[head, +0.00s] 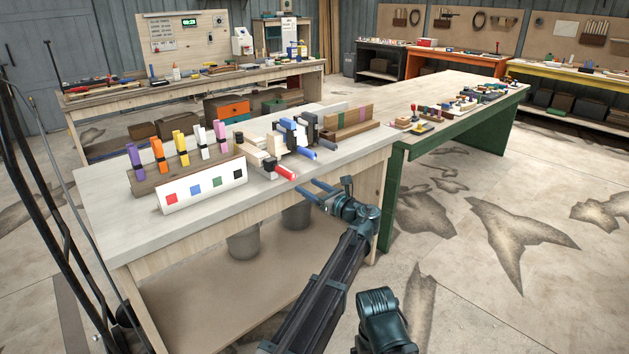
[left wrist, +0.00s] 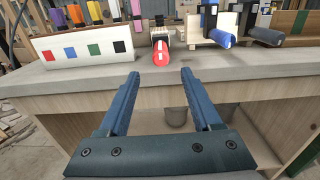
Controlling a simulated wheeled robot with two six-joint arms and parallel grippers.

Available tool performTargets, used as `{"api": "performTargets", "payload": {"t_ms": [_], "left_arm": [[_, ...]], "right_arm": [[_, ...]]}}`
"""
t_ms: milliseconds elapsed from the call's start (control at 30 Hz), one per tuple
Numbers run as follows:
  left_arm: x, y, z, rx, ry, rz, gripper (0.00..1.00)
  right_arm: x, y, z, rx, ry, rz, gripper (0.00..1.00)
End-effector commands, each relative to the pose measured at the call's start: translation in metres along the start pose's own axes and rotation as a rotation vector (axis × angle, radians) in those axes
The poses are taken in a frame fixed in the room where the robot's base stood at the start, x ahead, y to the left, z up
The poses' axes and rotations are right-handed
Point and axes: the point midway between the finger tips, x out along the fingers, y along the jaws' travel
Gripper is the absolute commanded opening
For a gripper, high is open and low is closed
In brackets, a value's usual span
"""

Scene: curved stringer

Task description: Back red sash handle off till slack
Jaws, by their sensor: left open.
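In the left wrist view the red handle (left wrist: 161,52) shows end-on, ahead of and between my fingertips. My left gripper (head: 318,191) is open and empty, in front of the bench edge, apart from the handle and to its right in the head view. The gripper also shows in the left wrist view (left wrist: 160,75). My right gripper is not seen. Whether the clamp is tight cannot be told.
A blue-handled clamp (head: 303,152) and a dark-handled clamp (head: 326,144) stand right of the red one. A white board with coloured squares (head: 203,187) and a rack of coloured clamps (head: 160,178) are left. A green-legged table (head: 455,127) stands right.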

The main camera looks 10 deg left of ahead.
Motion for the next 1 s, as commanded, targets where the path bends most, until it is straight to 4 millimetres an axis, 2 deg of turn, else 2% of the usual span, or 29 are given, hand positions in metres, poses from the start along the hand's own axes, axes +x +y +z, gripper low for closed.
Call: {"api": "performTargets", "payload": {"t_ms": [267,367,700,1000], "left_arm": [[0.010,-0.001,0.001,0.009,-0.005,0.000,0.66],[0.025,-0.001,0.001,0.008,-0.005,0.002,0.66],[0.094,-0.002,0.001,0.007,-0.004,0.002,0.66],[0.132,-0.001,0.001,0.007,-0.003,0.000,0.66]], "right_arm": [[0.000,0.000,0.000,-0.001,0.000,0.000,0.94],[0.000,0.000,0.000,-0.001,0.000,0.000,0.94],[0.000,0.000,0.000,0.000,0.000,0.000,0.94],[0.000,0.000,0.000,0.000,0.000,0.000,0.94]]}}
